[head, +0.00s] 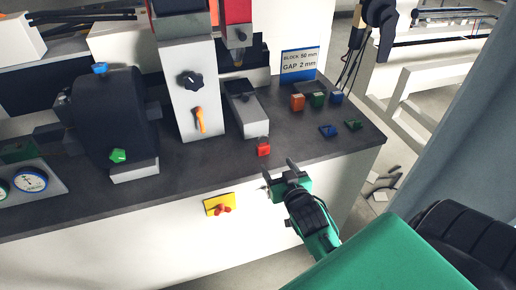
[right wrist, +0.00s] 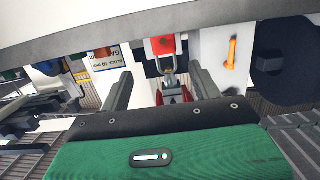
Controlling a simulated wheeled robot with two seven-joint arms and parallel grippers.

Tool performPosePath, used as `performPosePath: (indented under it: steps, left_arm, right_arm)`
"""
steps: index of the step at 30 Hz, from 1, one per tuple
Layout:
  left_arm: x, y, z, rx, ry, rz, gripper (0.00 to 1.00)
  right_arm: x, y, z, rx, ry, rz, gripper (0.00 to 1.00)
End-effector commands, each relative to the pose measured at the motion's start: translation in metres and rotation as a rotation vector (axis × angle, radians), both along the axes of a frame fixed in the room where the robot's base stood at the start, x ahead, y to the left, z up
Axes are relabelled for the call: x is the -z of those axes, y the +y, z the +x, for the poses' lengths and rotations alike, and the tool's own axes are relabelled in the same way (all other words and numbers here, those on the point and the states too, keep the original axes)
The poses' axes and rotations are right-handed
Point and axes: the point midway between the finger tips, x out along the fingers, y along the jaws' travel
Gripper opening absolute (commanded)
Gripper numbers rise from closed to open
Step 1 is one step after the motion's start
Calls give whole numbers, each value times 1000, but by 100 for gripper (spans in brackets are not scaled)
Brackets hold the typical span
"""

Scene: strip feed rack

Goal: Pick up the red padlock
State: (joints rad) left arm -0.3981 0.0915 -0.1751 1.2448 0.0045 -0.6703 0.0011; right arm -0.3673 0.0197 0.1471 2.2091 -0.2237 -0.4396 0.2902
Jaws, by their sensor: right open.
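The red padlock (head: 263,146) sits on the dark bench top (head: 205,168) close to its front edge, below the grey block of the machine. My right gripper (head: 279,169) is in front of the bench edge, just below and right of the padlock in the head view. Its two fingers are spread with nothing between them, and they look apart from the padlock. In the right wrist view the padlock (right wrist: 163,46) shows beyond the fingertips, between the lines of the two fingers (right wrist: 162,80). My left gripper is not in view.
Orange (head: 297,102), green (head: 318,99) and blue (head: 336,98) blocks stand by a sign (head: 300,64). Flat blue (head: 327,130) and green (head: 353,125) pieces lie nearer. A yellow plate with a red knob (head: 219,204) is on the bench front. A machine (head: 187,100) rises behind the padlock.

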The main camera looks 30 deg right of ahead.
Motion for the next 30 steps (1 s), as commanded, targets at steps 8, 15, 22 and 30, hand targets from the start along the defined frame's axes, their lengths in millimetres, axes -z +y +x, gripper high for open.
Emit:
performPosePath:
  steps: [8, 15, 22, 30]
  left_arm:
    - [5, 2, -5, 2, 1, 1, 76]
    - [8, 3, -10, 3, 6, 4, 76]
    - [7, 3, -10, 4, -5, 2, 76]
    - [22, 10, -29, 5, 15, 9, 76]
  right_arm:
    - [6, -11, 48, -1, 1, -2, 64]
    - [11, -16, 72, -1, 4, 0, 64]
    - [9, -16, 90, -1, 3, 0, 64]
    - [11, -21, 122, -1, 5, -1, 64]
